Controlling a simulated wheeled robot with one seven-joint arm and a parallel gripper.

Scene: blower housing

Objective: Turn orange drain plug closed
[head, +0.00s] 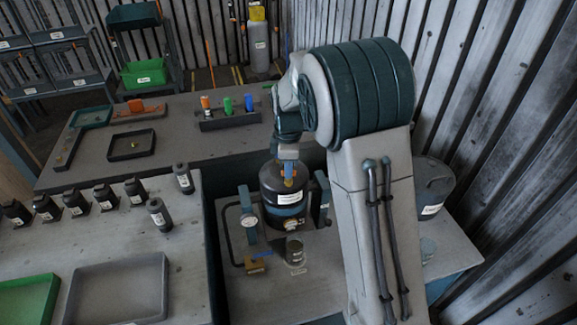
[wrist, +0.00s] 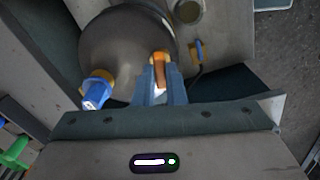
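The dark, dome-shaped blower housing (head: 283,209) stands upright on the low grey bench, with a white label and a blue band. It fills the upper middle of the wrist view (wrist: 115,35). My gripper (head: 289,155) points down over its top. In the wrist view, the blue fingers of my gripper (wrist: 160,78) close in on both sides of an orange piece (wrist: 160,58), which looks like the drain plug, at the housing's edge. The fingers appear shut on it, their inner contact partly hidden. A second orange-yellow fitting with a blue tagged part (wrist: 97,90) sits to the left.
A pressure gauge (head: 248,222), blue uprights and a small metal cup (head: 295,250) surround the housing closely. A lidded grey drum (head: 433,187) stands to the right. Black bottles (head: 75,203) and a grey tray (head: 120,288) lie on the left bench.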

